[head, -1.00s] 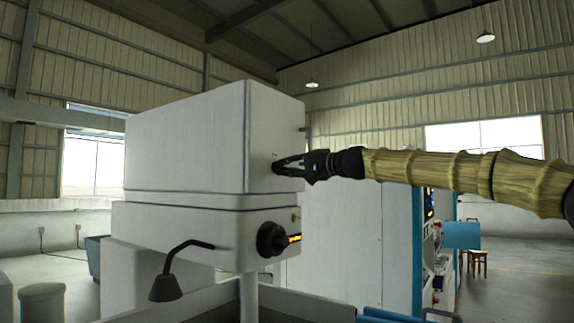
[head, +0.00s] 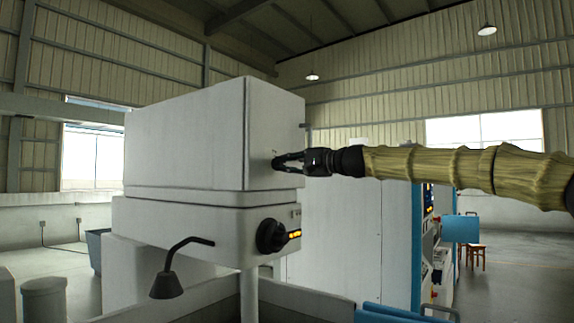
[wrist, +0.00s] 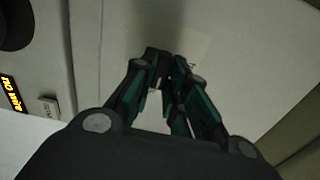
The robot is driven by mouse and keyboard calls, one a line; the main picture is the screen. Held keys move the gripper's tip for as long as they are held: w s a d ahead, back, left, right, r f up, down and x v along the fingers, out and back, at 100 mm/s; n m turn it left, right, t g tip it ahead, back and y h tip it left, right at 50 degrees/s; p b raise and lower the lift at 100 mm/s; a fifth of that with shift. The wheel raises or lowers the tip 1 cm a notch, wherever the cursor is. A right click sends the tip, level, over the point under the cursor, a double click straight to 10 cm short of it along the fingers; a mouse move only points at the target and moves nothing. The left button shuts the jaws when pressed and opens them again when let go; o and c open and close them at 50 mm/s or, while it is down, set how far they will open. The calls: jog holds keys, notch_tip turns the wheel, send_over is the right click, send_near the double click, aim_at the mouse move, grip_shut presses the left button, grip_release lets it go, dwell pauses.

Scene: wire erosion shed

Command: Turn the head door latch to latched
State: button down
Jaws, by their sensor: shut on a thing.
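The white machine head (head: 190,140) stands in the middle of the head view, and its door face is on the right side. My gripper (head: 278,161) reaches it from the right, with its fingertips at this face. In the wrist view my gripper (wrist: 162,76) has its fingers drawn together at the face, shut on the small head door latch. The latch is almost wholly hidden by the fingertips, so its angle cannot be told. A pale label (wrist: 195,48) with a faint mark lies on the face just beyond the fingertips.
Below the door are a black round knob (head: 271,236) and a small lit amber display (head: 295,234); the display in the wrist view (wrist: 13,94) reads "no wire". A white and blue cabinet (head: 345,240) stands behind my arm.

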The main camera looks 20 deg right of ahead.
jog(key=shift+d, duration=0.1)
jog(key=c, duration=1.4)
grip_release()
jog(key=shift+d, duration=0.1)
jog(key=shift+s, duration=0.1)
jog(key=v, duration=1.1)
jog(key=shift+s+d, duration=0.25)
jog(key=shift+d, duration=0.1)
jog(key=shift+f, duration=0.15)
